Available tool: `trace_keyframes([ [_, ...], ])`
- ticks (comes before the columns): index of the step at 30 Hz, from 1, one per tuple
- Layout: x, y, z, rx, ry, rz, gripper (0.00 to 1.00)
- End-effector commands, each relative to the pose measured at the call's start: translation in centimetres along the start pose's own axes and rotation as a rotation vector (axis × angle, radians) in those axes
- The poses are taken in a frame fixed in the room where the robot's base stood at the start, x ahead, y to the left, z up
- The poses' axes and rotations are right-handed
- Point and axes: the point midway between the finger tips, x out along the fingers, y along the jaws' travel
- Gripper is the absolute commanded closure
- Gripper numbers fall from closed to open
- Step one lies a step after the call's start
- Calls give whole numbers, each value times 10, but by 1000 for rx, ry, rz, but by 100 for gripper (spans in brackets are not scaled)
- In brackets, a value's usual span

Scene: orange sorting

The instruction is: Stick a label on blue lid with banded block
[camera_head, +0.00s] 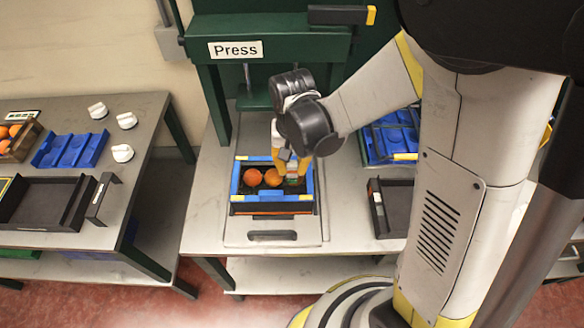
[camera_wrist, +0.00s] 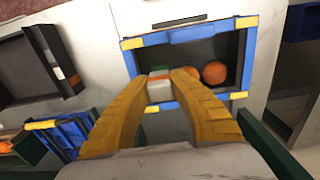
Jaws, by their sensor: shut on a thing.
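My gripper (camera_head: 290,170) points down over the right part of a black crate with a blue rim (camera_head: 308,186). Its yellow fingers (camera_wrist: 158,92) are shut on a small banded block (camera_wrist: 160,84), white with an orange-red and a green band. In the wrist view the block lies over the left end of the crate's blue rim with yellow corners (camera_wrist: 245,62). I cannot tell whether it touches anything. Oranges (camera_head: 252,177) show inside the crate, also in the wrist view (camera_wrist: 214,72). I cannot tell whether the blue rim is a separate lid.
The crate stands under the green press (camera_head: 236,50). Right of it are blue parts with yellow pieces (camera_head: 392,134) and a dark tray (camera_head: 398,210). The left table holds a blue grooved piece (camera_head: 70,150), white knobs (camera_head: 126,120), a dark tray (camera_head: 45,204) and a box of oranges (camera_head: 22,143).

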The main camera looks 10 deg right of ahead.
Motion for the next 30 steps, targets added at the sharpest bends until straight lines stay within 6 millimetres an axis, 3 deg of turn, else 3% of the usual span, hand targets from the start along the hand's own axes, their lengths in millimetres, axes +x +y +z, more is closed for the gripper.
trace_keyframes([
  [14, -44, 0, 0, 0, 0, 0, 100],
  [30, -45, 0, 0, 0, 0, 0, 100],
])
